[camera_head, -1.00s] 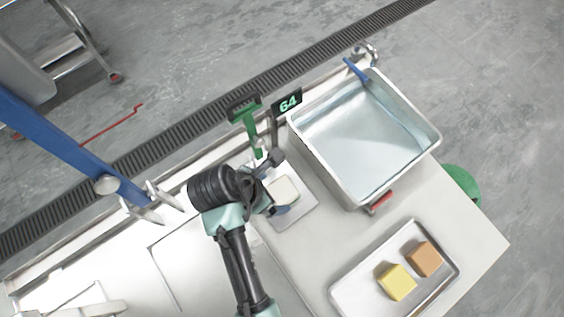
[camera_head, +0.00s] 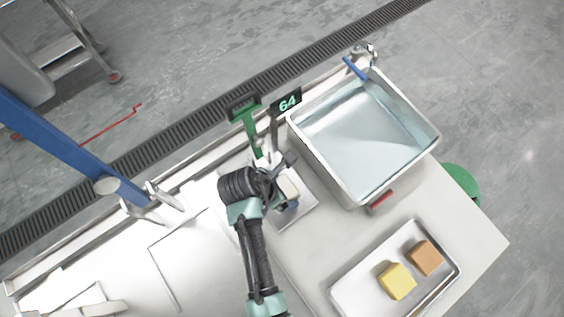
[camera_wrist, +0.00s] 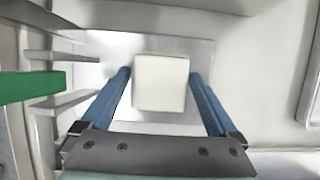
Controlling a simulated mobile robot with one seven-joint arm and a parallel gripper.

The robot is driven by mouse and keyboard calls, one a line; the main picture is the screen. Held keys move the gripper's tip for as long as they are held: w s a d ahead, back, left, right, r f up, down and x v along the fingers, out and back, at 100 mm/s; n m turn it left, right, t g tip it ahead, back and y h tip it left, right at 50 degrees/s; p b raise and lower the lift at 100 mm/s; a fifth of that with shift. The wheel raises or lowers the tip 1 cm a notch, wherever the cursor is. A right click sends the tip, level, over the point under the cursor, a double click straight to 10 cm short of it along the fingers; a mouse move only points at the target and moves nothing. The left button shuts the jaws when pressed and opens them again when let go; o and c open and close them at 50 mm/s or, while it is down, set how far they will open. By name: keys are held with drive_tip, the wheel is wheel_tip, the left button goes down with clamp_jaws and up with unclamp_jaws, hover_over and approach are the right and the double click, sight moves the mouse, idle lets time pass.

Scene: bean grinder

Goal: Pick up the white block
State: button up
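The white block (camera_head: 288,185) sits on a square metal plate (camera_head: 305,216) beside the 64 display, partly hidden by my gripper in the head view. In the wrist view, the white block (camera_wrist: 161,84) stands in the middle, between the two blue fingers of my gripper (camera_wrist: 160,76). The fingers are open, one on each side. A narrow gap shows between each finger and the block.
A deep metal basin (camera_head: 433,137) stands just right of the plate, with a red handle (camera_head: 380,200) on its near side. A small black display reading 64 (camera_head: 287,102) and a green stand (camera_head: 249,122) are behind. A tray (camera_head: 352,296) holds a yellow block (camera_head: 397,281) and an orange block (camera_head: 425,258).

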drive_tip(key=c, duration=1.2)
drive_tip(key=shift+c, duration=0.7)
drive_tip(key=shift+r, duration=0.15)
